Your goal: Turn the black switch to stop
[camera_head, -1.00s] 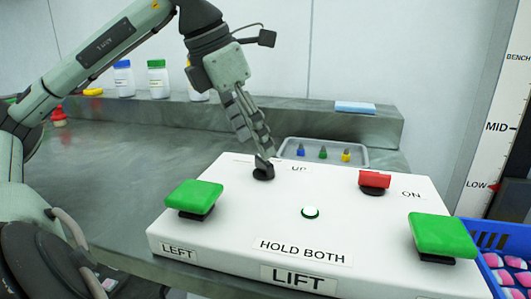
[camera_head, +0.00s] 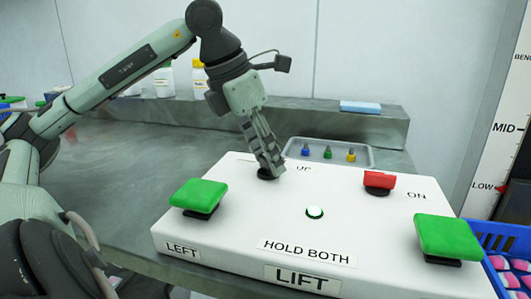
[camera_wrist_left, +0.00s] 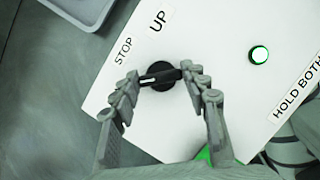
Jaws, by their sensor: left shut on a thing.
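The black switch (camera_head: 266,174) is a round knob with a bar handle at the back left of the white control box (camera_head: 230,230). My left gripper (camera_head: 271,165) reaches down onto it from above, tilted, and hides part of it. In the left wrist view the switch (camera_wrist_left: 160,78) sits between the two fingertips, which are shut on the ends of its bar. The bar lies across between the fingers, slightly slanted. The STOP label (camera_wrist_left: 123,50) and UP label (camera_wrist_left: 161,19) are printed beyond it. My right gripper is not in view.
A green left button (camera_head: 199,196), another green button (camera_head: 447,238), a red switch (camera_head: 379,181) and a lit green lamp (camera_head: 314,212) are on the box. A grey tray (camera_head: 365,158) lies behind. A blue crate (camera_head: 500,230) stands at the right.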

